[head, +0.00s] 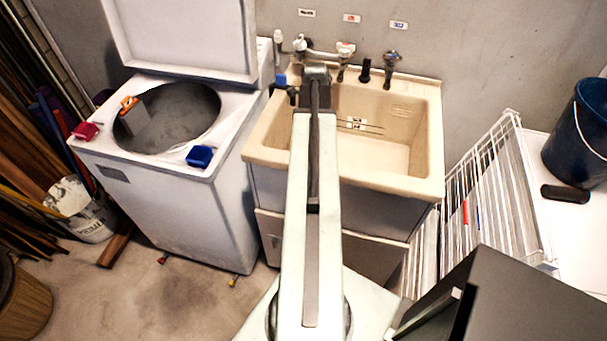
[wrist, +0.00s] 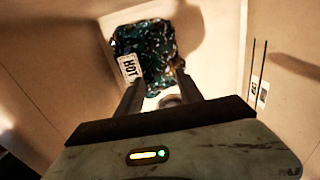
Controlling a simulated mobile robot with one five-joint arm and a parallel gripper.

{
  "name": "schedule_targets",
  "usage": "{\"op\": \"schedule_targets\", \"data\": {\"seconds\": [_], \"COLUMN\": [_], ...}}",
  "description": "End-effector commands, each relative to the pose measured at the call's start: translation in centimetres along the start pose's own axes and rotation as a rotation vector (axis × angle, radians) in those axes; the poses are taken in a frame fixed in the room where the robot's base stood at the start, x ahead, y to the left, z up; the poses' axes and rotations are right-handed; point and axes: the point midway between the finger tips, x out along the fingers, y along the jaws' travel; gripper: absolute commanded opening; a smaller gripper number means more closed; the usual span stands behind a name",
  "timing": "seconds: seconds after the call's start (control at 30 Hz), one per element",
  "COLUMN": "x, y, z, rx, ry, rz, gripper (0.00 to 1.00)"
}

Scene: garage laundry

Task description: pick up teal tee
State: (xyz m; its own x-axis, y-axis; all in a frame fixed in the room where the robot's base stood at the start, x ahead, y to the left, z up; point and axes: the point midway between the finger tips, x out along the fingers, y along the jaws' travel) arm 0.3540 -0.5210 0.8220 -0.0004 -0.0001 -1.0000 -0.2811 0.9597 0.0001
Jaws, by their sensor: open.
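A crumpled dark teal, patterned cloth, which looks like the teal tee (wrist: 150,42), lies in the beige sink basin in the wrist view. My gripper (wrist: 160,80) is open, with its two fingers apart and pointing at the near edge of the cloth. I cannot tell whether the fingers touch it. A white label reading HOT (wrist: 131,69) shows at the cloth's left edge. In the head view my arm reaches over the sink (head: 434,150) and hides the cloth. The gripper's fingers cannot be made out there.
A white top-loading washer (head: 215,225) with its lid up stands left of the sink. Taps (head: 343,60) line the sink's back rim. A white wire rack (head: 490,180) and a dark blue bucket (head: 577,130) are at right. A dark grey box (head: 545,300) is at lower right.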

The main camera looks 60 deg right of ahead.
Motion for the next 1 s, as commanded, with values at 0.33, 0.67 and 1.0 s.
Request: {"op": "schedule_targets", "data": {"seconds": [0.33,0.67,1.0], "x": [2.6,6.9,7.6], "y": [0.3,1.1,1.0], "z": [0.7,0.9,0.9], "rx": [-0.013,-0.016,-0.017], "ry": [0.000,0.000,0.000], "rz": [0.000,0.000,0.000], "gripper": [0.44,0.44,0.44]}}
